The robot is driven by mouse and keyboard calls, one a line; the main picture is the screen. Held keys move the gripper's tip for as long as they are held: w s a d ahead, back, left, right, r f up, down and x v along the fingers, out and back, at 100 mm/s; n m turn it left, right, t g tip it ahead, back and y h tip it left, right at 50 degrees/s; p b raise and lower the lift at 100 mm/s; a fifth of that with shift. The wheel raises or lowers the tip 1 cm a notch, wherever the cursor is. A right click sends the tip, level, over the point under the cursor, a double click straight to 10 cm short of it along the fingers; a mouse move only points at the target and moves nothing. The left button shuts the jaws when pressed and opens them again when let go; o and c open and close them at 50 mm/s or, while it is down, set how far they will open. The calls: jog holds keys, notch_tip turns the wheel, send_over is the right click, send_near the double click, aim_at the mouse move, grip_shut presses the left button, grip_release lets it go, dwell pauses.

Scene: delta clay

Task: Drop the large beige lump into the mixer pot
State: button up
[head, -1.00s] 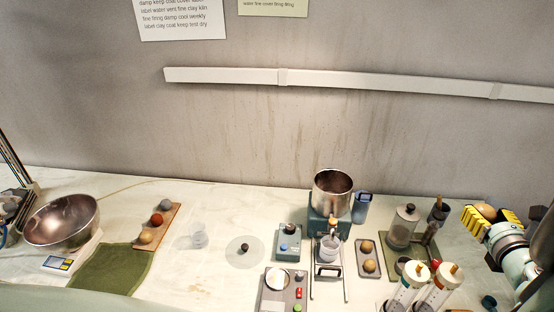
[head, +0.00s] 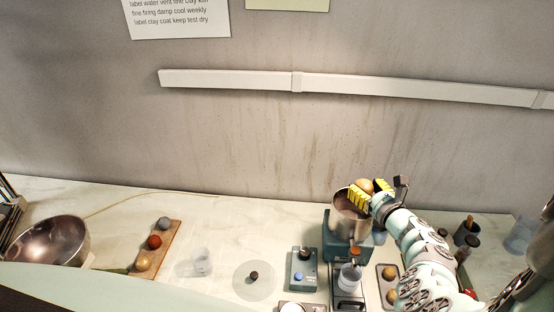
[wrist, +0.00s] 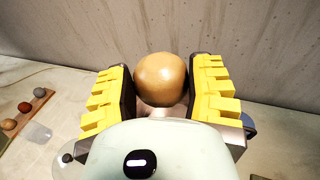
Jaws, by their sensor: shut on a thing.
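The large beige lump (wrist: 162,79) is held between the yellow-padded fingers of my gripper (wrist: 160,85) in the wrist view. In the head view the lump (head: 365,185) shows at the rim of the metal mixer pot (head: 349,216), with my gripper (head: 370,192) at the pot's upper right. The gripper is shut on the lump. The lump appears over or just behind the pot opening; its exact height above the rim is hard to tell. The pot stands on a teal mixer base (head: 342,246). The pot's inside is mostly dark and partly hidden.
A wooden board (head: 171,246) with grey, red and tan balls lies left. A large metal bowl (head: 54,243) stands far left. A tray with tan balls (head: 388,273) sits below my arm. Cups and a small teal device (head: 303,268) stand near the pot's front left.

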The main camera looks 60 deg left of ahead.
notch_tip(320, 180, down, 6)
jog(key=b, duration=0.6)
jog(key=shift+s, duration=0.15)
jog(key=shift+a, duration=0.1)
jog(key=o, duration=1.2)
jog(key=shift+o, duration=0.2)
jog(key=v, duration=1.2)
